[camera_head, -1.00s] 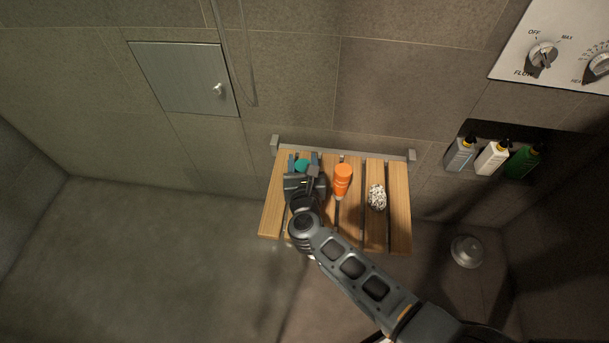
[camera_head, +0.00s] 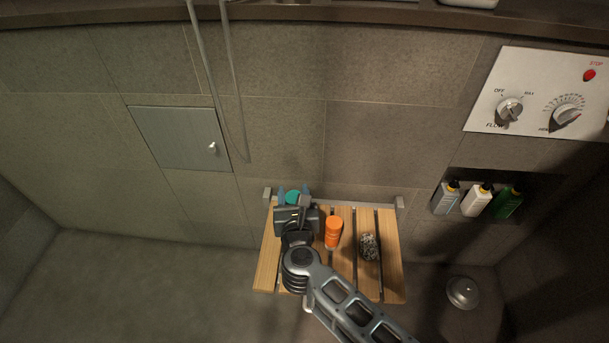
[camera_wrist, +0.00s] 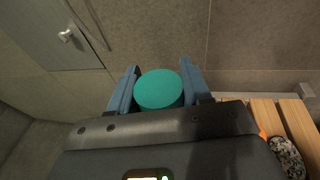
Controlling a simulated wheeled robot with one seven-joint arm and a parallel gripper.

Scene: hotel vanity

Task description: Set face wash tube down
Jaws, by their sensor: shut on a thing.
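The face wash tube (camera_wrist: 159,90) shows as a round teal end between my fingers in the wrist view. It also shows as a small teal patch (camera_head: 292,197) in the head view. My gripper (camera_head: 294,194) is shut on it, over the back left part of the wooden slatted shelf (camera_head: 266,267). In the wrist view my blue fingers stand on both sides of the tube. The tube's lower part is hidden, so I cannot tell whether it touches the slats.
An orange bottle (camera_head: 333,233) stands right of my gripper on the shelf. A speckled stone-like object (camera_head: 369,247) lies farther right. A metal rail (camera_head: 370,201) runs along the shelf's back. Several bottles (camera_head: 476,200) stand in the wall niche. The shelf's front left is clear.

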